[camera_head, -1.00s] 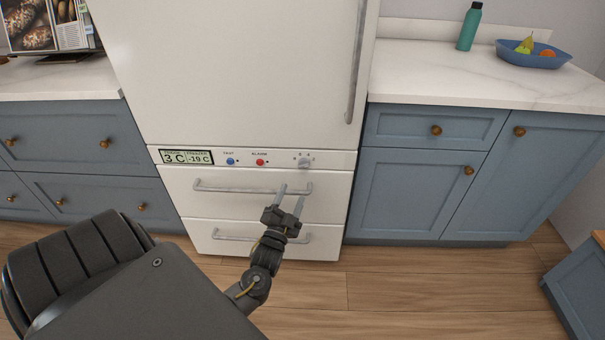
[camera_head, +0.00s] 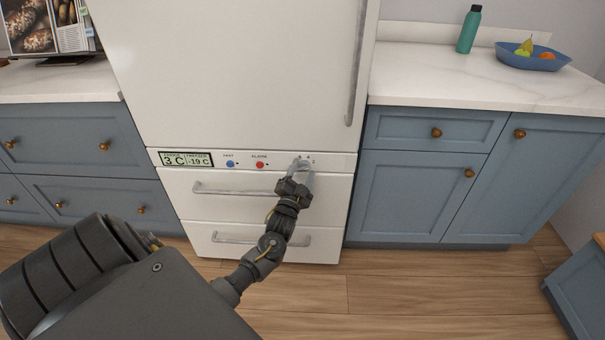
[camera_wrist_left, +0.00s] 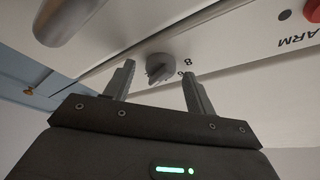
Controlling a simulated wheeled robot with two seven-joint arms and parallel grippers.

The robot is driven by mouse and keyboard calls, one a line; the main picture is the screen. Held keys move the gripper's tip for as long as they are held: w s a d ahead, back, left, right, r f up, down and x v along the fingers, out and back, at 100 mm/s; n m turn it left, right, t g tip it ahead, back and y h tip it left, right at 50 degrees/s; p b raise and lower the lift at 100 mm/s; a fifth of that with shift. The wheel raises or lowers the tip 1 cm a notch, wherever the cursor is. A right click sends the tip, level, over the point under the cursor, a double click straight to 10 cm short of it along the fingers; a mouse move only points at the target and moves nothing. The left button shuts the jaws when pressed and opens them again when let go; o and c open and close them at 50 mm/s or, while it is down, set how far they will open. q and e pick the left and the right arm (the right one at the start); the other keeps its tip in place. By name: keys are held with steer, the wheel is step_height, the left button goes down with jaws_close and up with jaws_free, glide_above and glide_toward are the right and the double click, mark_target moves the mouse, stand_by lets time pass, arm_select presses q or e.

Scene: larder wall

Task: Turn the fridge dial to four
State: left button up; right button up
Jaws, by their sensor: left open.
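The white fridge (camera_head: 235,75) has a control strip with a display reading 3 C and -19 C (camera_head: 186,159). The grey dial (camera_wrist_left: 161,68) sits on this strip, with a few numbers beside it, and shows between my left fingers in the wrist view. My left gripper (camera_head: 301,167) is open in front of the dial, with a finger to each side of it; in the head view it hides most of the dial. I cannot tell whether the fingers touch the dial. The dial's setting is too small to read. My right gripper is not in view.
A blue button (camera_head: 230,163) and a red alarm button (camera_head: 260,165) are left of the dial. A drawer handle (camera_head: 235,188) sticks out just below the strip. Blue cabinets (camera_head: 415,190) stand on both sides. The wooden floor in front is clear.

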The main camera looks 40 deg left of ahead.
arm_select(q)
steer(key=shift+c, duration=0.2)
steer(key=c, duration=0.9)
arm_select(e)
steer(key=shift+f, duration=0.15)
arm_select(q)
steer(key=shift+d+f+n+y+b, duration=0.1)
steer(key=shift+n+y+b, duration=0.3)
steer(key=shift+n, duration=0.8)
steer(key=n+y+b, duration=0.1)
steer(key=n+y, duration=0.1)
steer(key=n, duration=0.1)
steer(key=shift+f, duration=0.1)
steer(key=shift+w+d+n+g+y+b, duration=0.1)
steer(key=shift+n+g+y+b, duration=0.5)
steer(key=shift+n, duration=1.15)
steer(key=shift+w+d+n+g+y+b, duration=0.15)
steer(key=shift+n+g+y, duration=0.25)
steer(key=shift+n+y, duration=0.95)
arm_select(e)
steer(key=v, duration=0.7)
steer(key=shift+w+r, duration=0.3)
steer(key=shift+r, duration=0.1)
arm_select(q)
steer(key=shift+s+a+n+h, duration=0.1)
steer(key=shift+n+h, duration=0.35)
steer(key=shift+n, duration=0.05)
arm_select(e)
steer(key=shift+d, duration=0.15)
